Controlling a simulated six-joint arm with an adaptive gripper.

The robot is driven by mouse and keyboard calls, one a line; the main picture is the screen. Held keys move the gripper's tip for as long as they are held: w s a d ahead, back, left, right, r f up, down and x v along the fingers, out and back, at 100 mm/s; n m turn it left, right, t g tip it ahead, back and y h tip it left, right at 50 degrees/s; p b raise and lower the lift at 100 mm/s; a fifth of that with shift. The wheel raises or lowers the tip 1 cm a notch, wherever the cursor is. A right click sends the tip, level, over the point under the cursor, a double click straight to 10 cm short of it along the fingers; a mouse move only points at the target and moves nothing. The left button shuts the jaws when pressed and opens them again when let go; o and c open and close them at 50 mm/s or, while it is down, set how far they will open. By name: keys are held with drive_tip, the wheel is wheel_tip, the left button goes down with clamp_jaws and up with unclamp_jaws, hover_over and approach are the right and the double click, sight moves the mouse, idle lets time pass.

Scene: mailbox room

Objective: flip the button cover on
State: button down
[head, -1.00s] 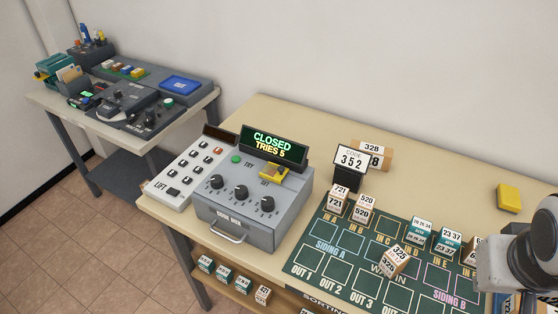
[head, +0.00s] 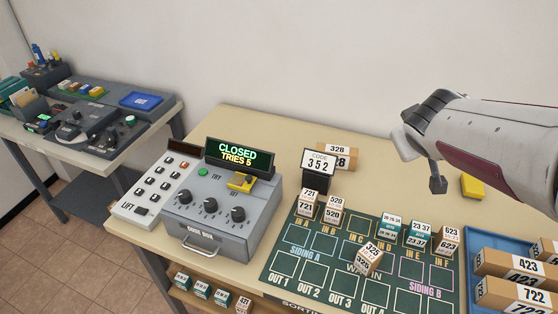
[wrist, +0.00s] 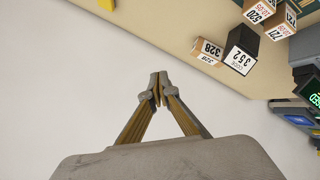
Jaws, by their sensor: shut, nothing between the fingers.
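The grey code box (head: 215,218) stands at the left of the table, its display (head: 239,155) reading "CLOSED TRIES 5". A small yellow piece, which looks like the button cover (head: 241,182), sits on its top panel near the SET label. Whether it is raised or flat is too small to tell. My gripper (head: 438,186) hangs above the back of the table, well to the right of the box. In the wrist view its fingertips (wrist: 157,88) meet, with nothing between them. The box's display (wrist: 309,92) shows only partly at that view's right edge.
A code stand reading 352 (head: 318,163) and a tan 328 block (head: 340,150) stand between box and gripper. Several numbered blocks stand on the green mat (head: 300,270). A blue tray (head: 473,245) of blocks is at right, a yellow block (head: 473,187) behind it.

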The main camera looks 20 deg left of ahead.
drive_tip(key=w+a+r+n+t+y, duration=0.1)
drive_tip(key=w+a+n+y, duration=0.25)
drive_tip(key=a, duration=0.65)
drive_tip(key=w+a+n+y, duration=0.25)
drive_tip(key=w+a, duration=0.25)
drive_tip(key=a, duration=0.4)
drive_tip(key=s+a+f+n+g+y, duration=0.2)
drive_tip(key=s+a+n+g+y, duration=0.15)
drive_tip(key=a, duration=0.45)
drive_tip(key=s+a+f+n+g+y, duration=0.2)
drive_tip(key=s+a+f+n+g, duration=0.15)
drive_tip(key=a, duration=0.45)
drive_tip(key=s+d+f+m+g+h, duration=0.1)
drive_tip(key=s+d+g+h, duration=0.1)
drive_tip(key=s+g, duration=0.3)
drive_tip(key=s, duration=0.3)
drive_tip(key=shift+s+f+h, duration=0.15)
drive_tip(key=shift+s+h, duration=0.2)
drive_tip(key=shift+f, duration=0.1)
